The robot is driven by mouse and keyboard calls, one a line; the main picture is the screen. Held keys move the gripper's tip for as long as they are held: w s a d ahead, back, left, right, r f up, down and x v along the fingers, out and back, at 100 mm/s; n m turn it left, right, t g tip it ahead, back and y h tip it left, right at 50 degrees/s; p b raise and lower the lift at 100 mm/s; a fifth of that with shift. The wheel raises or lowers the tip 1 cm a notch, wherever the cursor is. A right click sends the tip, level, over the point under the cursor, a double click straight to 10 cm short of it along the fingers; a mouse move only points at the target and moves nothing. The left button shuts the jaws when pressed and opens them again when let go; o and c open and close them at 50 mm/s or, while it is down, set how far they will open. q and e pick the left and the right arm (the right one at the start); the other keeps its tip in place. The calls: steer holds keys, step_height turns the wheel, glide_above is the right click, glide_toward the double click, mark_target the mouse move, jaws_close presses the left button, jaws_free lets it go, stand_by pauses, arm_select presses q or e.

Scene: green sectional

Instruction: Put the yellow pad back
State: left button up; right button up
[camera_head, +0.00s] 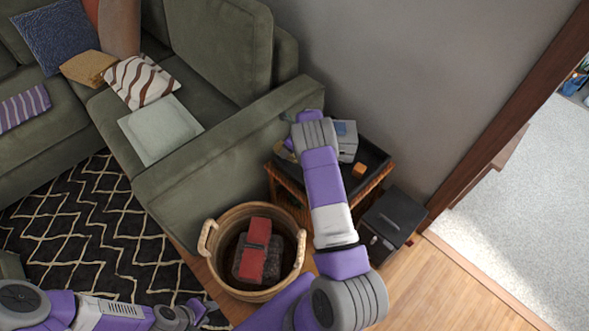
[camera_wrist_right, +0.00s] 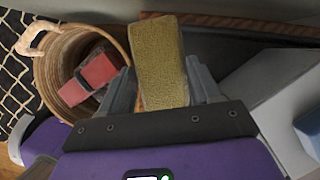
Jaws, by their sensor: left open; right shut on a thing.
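The yellow pad (camera_wrist_right: 160,60), a rough block, is held between the two grey fingers of my right gripper (camera_wrist_right: 163,88) in the right wrist view. In the head view my right arm reaches over the dark-topped side table (camera_head: 376,157) and hides most of the gripper. A bit of yellow (camera_head: 287,151) shows beside the wrist there. Whether the pad touches the table top cannot be told. My left gripper (camera_head: 198,313) is open and empty at the bottom left, over the rug's edge.
A wicker basket (camera_head: 210,262) with a red-banded dark item (camera_head: 252,250) stands in front of the side table. A grey-white box (camera_head: 347,140) and a small orange block (camera_head: 359,170) are on the table. A black cabinet (camera_head: 395,216) stands to its right, the green sofa (camera_head: 215,150) to its left.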

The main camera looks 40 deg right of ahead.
steer(key=d+m, duration=0.1)
steer(key=d+f+m+h, duration=0.1)
steer(key=d, duration=0.1)
steer(key=shift+f, duration=0.1)
steer(key=shift+m, duration=0.3)
steer(key=f+b, duration=0.4)
steer(key=f, duration=0.6)
steer(key=shift+d+f, duration=0.1)
steer(key=shift+d, duration=0.1)
steer(key=o, duration=0.7)
steer(key=shift+o, duration=0.2)
